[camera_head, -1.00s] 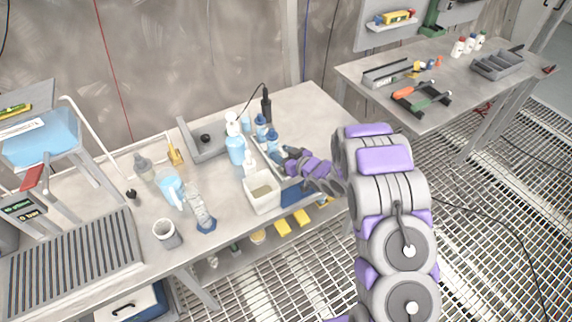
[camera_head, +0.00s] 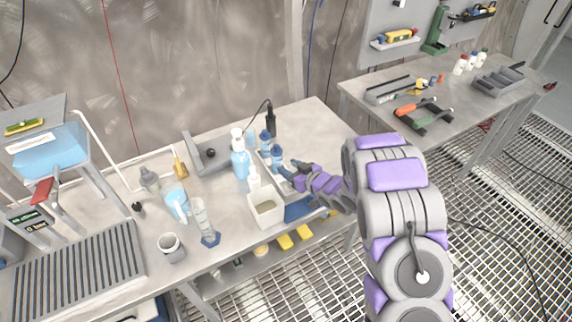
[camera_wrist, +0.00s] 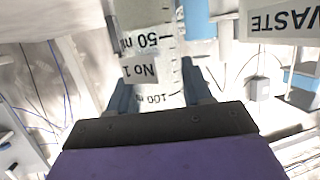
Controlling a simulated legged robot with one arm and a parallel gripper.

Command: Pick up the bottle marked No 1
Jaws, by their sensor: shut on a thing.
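The bottle marked No 1 (camera_wrist: 143,45) fills the upper middle of the wrist view. It is pale and translucent, with dark 50 ml and 100 ml marks and a "No 1" label. My gripper (camera_wrist: 157,92) is shut on it, one finger on each side. Its top and bottom are outside the wrist view. In the head view my gripper (camera_head: 287,175) is low over the bench beside a blue-capped bottle (camera_head: 277,154). I cannot tell there whether this is the bottle held.
A white open box (camera_head: 266,217) stands just left of my gripper; a WASTE label (camera_wrist: 282,22) shows upside down in the wrist view. A white-topped blue bottle (camera_head: 240,163) and another blue-capped bottle (camera_head: 265,142) stand close by. The bench's back right corner is clear.

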